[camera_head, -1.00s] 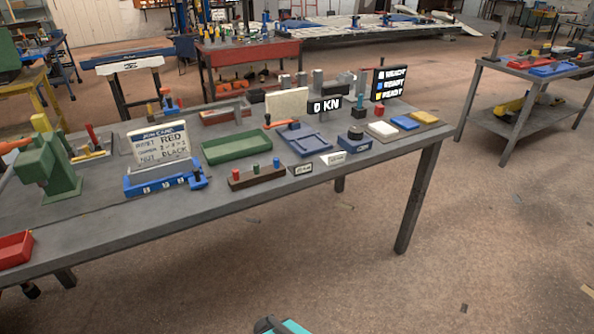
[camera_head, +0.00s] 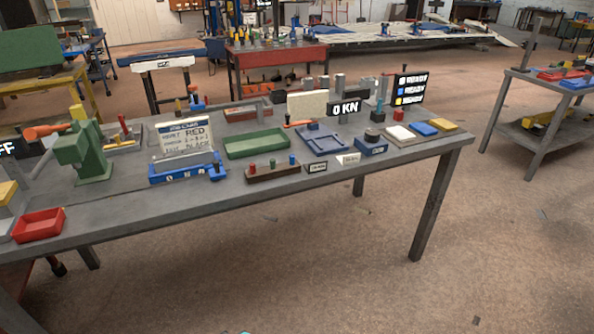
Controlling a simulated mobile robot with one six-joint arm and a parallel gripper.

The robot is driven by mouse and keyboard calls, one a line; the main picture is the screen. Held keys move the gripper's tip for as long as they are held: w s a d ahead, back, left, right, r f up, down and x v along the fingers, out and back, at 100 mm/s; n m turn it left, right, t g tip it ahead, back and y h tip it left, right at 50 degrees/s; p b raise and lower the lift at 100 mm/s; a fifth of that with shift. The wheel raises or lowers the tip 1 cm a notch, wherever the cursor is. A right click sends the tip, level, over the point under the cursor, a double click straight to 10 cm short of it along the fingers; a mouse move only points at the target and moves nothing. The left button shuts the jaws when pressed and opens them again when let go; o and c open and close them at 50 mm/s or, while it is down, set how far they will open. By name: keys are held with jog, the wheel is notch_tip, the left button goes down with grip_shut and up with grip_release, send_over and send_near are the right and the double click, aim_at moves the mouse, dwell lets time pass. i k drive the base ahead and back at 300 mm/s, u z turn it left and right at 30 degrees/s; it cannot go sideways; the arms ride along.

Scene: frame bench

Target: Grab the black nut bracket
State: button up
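I cannot clearly pick out a black nut bracket at this distance. The grey bench (camera_head: 130,212) runs across the view. A dark round piece (camera_head: 372,134) sits on a blue box (camera_head: 370,147) at the bench's right part. Dark blocks stand among grey ones at the back, too small to identify.
A green tray (camera_head: 258,152), a blue tray (camera_head: 343,148), a brown block with coloured pegs (camera_head: 258,175) and a red bin (camera_head: 40,234) stand on the bench. A green press (camera_head: 80,155) is at left. The floor (camera_head: 420,290) in front is clear.

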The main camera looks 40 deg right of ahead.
aim_at(318, 166)
jog(key=z, duration=0.95)
jog(key=k, duration=0.1)
jog(key=u, duration=2.3)
jog(key=k, duration=1.05)
jog(key=z, duration=0.55)
jog(key=i, duration=0.55)
jog(key=u, duration=0.15)
